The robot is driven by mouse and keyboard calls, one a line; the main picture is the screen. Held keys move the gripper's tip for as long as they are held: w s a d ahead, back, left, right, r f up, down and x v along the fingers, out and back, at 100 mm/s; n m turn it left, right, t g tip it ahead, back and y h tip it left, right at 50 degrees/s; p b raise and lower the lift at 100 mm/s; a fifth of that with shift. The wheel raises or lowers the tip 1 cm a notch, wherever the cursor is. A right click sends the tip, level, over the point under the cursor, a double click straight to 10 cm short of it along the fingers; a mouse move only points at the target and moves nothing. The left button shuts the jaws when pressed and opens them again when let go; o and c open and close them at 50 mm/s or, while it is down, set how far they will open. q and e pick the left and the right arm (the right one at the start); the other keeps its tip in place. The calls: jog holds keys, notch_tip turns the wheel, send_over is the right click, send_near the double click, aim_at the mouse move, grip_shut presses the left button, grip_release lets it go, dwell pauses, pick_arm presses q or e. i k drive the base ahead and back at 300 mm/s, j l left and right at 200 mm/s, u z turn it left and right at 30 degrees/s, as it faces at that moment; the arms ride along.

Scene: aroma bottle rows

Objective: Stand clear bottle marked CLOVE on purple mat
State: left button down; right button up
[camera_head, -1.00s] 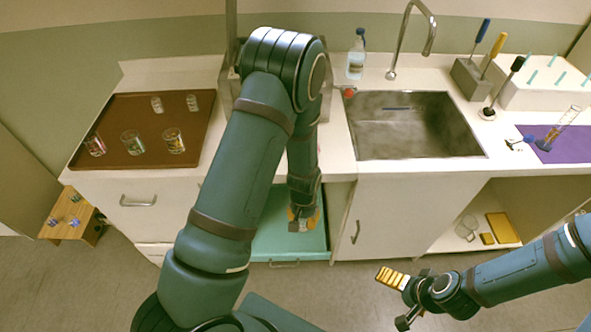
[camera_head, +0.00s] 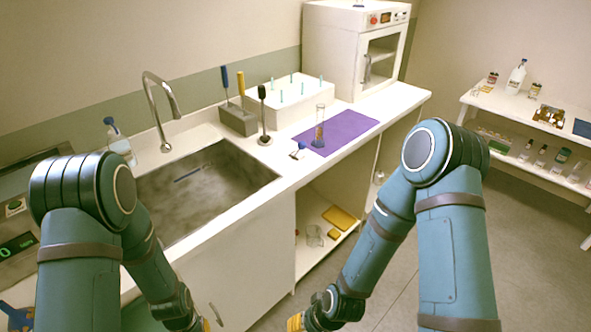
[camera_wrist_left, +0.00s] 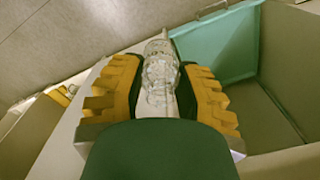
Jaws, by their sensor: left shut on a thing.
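The left wrist view shows a clear glass bottle (camera_wrist_left: 158,85) between the yellow fingers of my left gripper (camera_wrist_left: 160,68), which is shut on it. No lettering on the bottle can be read. In the head view only a yellow bit of my left gripper (camera_head: 206,324) shows at the bottom edge, low in front of the sink cabinet, and the bottle is hidden. The purple mat (camera_head: 352,128) lies on the counter right of the sink, well away from this gripper. My right gripper (camera_head: 297,321) is cut off at the bottom edge; its opening cannot be told.
A glass cylinder (camera_head: 320,127) with a blue base stands on the mat's left part. A small white-and-blue item (camera_head: 298,152) lies beside the mat. A white rack (camera_head: 290,100) and an oven (camera_head: 355,50) stand behind. The mat's right part is clear.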

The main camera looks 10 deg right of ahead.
aim_at(346, 124)
jog(key=i+l+z, duration=0.3)
jog(key=i+l, duration=0.3)
jog(key=l, duration=0.15)
jog(key=i+l+z, duration=0.35)
jog(key=i+l, duration=0.2)
jog(key=i, duration=0.15)
